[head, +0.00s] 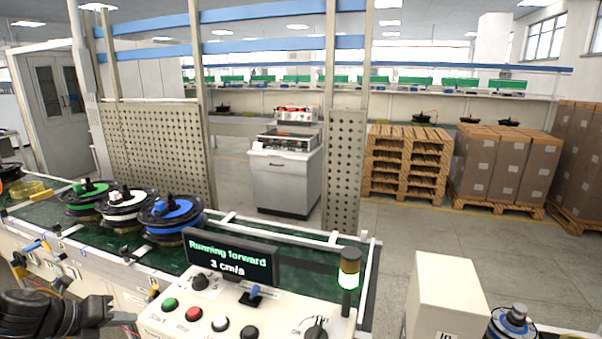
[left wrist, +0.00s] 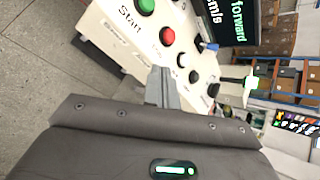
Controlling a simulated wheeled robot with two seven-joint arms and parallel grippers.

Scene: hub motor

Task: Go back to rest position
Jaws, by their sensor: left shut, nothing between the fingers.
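My left gripper (head: 105,309) is at the bottom left of the head view, in front of the conveyor's near side and left of the control panel (head: 235,316). In the left wrist view its narrow fingers (left wrist: 162,80) are shut together with nothing between them, beside the panel with the green Start button (left wrist: 146,6) and a red button (left wrist: 168,37). My right gripper is out of view.
Hub motors with green (head: 90,187), white (head: 127,197) and blue (head: 172,208) centres sit on the conveyor (head: 310,268). Its display (head: 230,258) reads "Running forward 3 cm/s". A beige box (head: 445,295) and another hub motor (head: 511,322) stand at right.

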